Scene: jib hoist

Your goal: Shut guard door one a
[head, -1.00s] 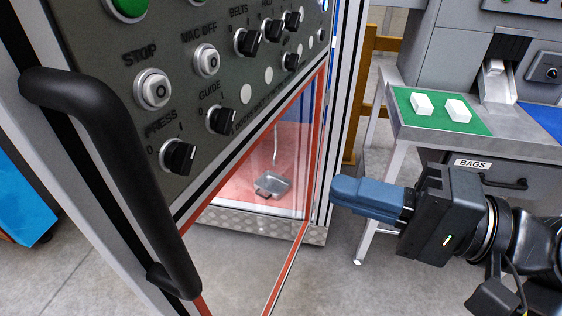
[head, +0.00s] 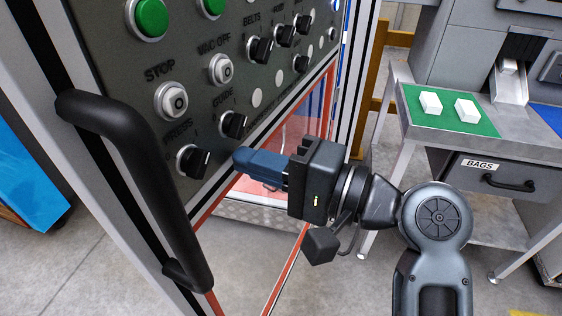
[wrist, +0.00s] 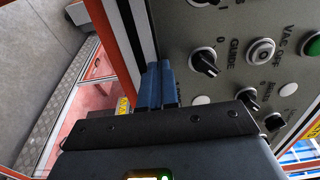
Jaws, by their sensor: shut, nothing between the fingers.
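The guard door (head: 215,262) carries a dark control panel and a red-edged clear window below it. It appears to stand open, angled out towards me, with a long black handle (head: 150,195) along its left edge. In the wrist view the fingers (wrist: 155,82) lie beside the panel's striped edge. I cannot tell whether they touch it. My gripper is right of the handle and apart from it. Any door label is not readable.
Switches and green buttons (head: 150,17) cover the panel (head: 120,45). Behind the window is a cabinet with a reddish floor. At right stands a bench (head: 480,140) with a green mat, white blocks and a BAGS drawer (head: 495,175). Grey floor is clear at lower left.

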